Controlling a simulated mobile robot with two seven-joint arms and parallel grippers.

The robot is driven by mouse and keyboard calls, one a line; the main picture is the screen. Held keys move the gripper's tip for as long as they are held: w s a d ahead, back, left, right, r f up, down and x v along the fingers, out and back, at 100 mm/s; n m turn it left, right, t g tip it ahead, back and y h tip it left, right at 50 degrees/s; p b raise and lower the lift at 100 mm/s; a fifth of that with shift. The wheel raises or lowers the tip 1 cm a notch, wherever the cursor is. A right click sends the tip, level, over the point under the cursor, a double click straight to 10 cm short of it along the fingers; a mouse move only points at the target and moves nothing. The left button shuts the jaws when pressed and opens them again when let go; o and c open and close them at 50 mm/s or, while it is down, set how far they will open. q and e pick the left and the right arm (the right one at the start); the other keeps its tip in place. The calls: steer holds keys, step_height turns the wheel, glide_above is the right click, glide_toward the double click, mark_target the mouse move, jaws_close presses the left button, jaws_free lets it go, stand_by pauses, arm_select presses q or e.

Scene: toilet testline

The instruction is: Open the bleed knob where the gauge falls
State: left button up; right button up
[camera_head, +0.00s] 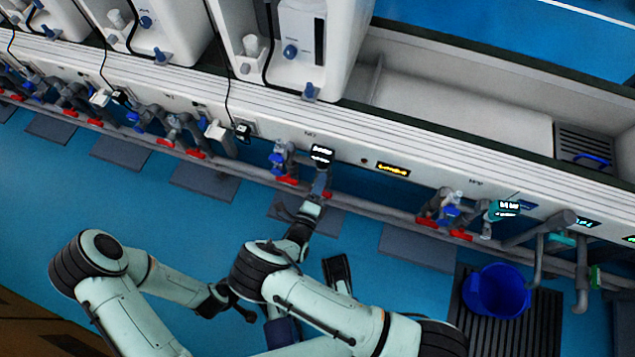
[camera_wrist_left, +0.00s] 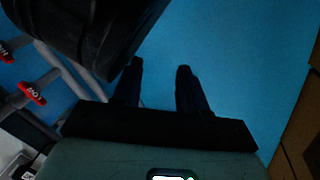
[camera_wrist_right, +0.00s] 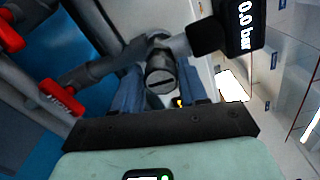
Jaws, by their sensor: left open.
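My right gripper (camera_head: 317,192) is at the wall rail below a black digital gauge (camera_head: 320,154). In the right wrist view its two fingers (camera_wrist_right: 158,90) stand on either side of a round grey slotted knob (camera_wrist_right: 160,72) on the pipe fitting. Whether they press on it cannot be made out. The gauge also shows in the right wrist view (camera_wrist_right: 235,30), reading 0.0 bar. My left gripper (camera_head: 240,304) is open and empty over the blue floor, away from the rail. Its spread fingers show in the left wrist view (camera_wrist_left: 158,88). A second gauge (camera_head: 507,208) hangs farther right.
Red-handled valves (camera_head: 287,180) line the grey pipes along the rail, some close beside my right gripper. A blue bucket (camera_head: 497,291) stands on a dark grate at right. A yellow-lit display (camera_head: 392,170) is on the rail. Blue floor is free left of my arms.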

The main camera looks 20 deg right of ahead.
steer(key=shift+o, duration=0.8)
steer(key=shift+s+a, duration=0.15)
arm_select(q)
steer(key=shift+t, duration=0.6)
steer(key=w+r+p, duration=0.1)
steer(key=r, duration=0.1)
steer(key=w+r+p, duration=0.1)
steer(key=w, duration=0.1)
steer(key=shift+w+d+r, duration=0.15)
steer(key=shift+d+r, duration=0.2)
steer(key=shift+d, duration=0.05)
arm_select(e)
steer(key=v, duration=1.3)
